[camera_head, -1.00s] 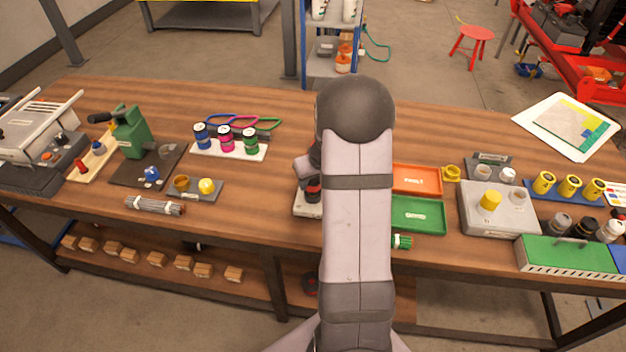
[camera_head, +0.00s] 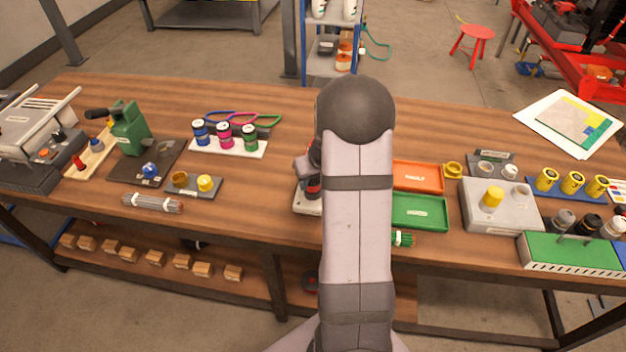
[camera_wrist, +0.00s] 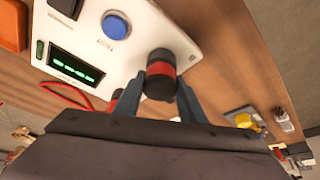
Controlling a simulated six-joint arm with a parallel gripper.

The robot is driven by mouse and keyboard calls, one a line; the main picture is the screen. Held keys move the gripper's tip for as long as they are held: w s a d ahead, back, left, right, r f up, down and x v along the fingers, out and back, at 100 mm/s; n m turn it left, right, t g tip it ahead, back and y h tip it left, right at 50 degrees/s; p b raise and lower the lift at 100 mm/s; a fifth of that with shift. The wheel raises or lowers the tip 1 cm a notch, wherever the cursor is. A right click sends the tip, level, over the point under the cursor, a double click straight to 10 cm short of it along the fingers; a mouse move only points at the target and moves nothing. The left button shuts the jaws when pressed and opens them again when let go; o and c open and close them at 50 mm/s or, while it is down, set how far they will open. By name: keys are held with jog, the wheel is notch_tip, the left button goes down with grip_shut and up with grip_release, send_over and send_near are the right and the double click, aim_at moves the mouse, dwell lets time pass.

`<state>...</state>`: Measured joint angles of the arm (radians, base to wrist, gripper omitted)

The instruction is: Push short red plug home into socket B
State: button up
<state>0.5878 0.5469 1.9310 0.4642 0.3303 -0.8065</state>
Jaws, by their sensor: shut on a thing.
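In the wrist view, a short black cylinder with a red band (camera_wrist: 160,69), which looks like the short red plug, stands between the fingers of my gripper (camera_wrist: 159,87). The gripper is shut on it. The plug's far end is at the edge of the white panel (camera_wrist: 135,49); I cannot tell how deep it sits, and no socket label B is readable. In the head view my arm hides most of the panel unit (camera_head: 306,203) and the gripper. Some red and black shows at the arm's left edge.
The panel carries a blue button (camera_wrist: 116,25) and a green-digit display (camera_wrist: 76,66). A red loop (camera_wrist: 68,94) lies beside it. In the head view, an orange tray (camera_head: 417,176) and a green tray (camera_head: 420,212) stand right of my arm.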

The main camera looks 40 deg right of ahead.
jog(key=shift+s+f, duration=0.1)
jog(key=shift+f, duration=0.15)
jog(key=o, duration=1.2)
jog(key=shift+b+v, duration=0.7)
jog(key=shift+v, duration=2.85)
jog(key=shift+a, duration=0.1)
